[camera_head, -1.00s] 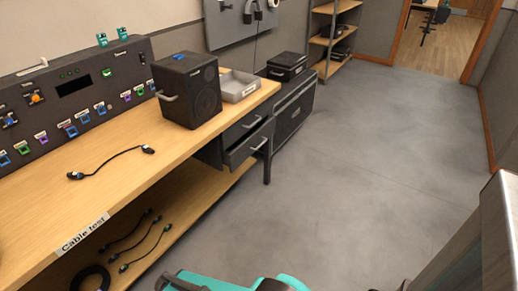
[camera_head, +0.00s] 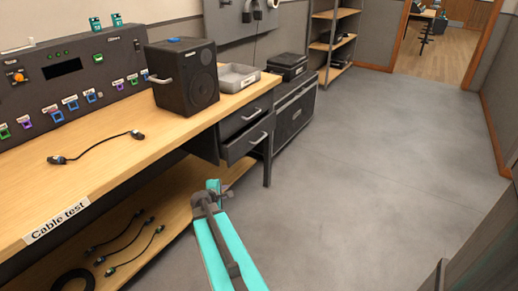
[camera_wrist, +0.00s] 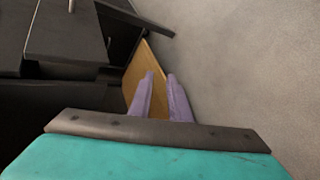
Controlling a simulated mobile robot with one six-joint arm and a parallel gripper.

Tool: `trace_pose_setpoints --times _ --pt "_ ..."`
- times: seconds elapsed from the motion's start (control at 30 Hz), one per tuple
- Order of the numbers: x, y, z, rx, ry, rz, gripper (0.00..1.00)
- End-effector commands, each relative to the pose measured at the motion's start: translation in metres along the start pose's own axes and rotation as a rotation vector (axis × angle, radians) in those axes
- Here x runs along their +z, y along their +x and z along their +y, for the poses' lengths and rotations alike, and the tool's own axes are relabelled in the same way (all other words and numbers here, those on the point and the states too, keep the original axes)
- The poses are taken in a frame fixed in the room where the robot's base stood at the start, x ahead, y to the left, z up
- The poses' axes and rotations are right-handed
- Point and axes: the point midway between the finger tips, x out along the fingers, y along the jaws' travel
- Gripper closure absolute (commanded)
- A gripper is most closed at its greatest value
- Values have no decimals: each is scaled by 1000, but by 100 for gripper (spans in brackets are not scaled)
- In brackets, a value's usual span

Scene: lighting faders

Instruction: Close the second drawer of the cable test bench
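The cable test bench (camera_head: 110,185) has two dark drawers under its right end. The upper drawer (camera_head: 246,115) looks shut. The second drawer (camera_head: 245,144) below it is pulled out partway, with a light bar handle (camera_head: 258,138) on its front. My gripper (camera_head: 225,188) is below and in front of the second drawer, apart from it; its fingers are mostly hidden in the head view. In the wrist view its two purple fingers (camera_wrist: 160,98) have a narrow gap with nothing between them. Dark drawer surfaces show there at upper left.
A speaker (camera_head: 185,78) and a grey tray (camera_head: 238,77) stand on the bench top. A wooden lower shelf (camera_head: 165,225) runs beneath. The floor (camera_head: 370,180) to the right is clear.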

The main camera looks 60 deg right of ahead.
Motion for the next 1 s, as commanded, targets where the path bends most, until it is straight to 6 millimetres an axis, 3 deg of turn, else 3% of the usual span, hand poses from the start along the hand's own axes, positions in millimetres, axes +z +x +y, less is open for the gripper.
trace_pose_setpoints --times 0.03,0.2,0.4,0.6,1.0 --pt "14 16 18 52 -26 -12 83" --pt "62 38 90 216 -161 -58 83" --pt "106 46 146 335 -293 -114 83" --pt "122 45 165 373 -346 -136 83" --pt "121 46 165 373 -345 -135 83"
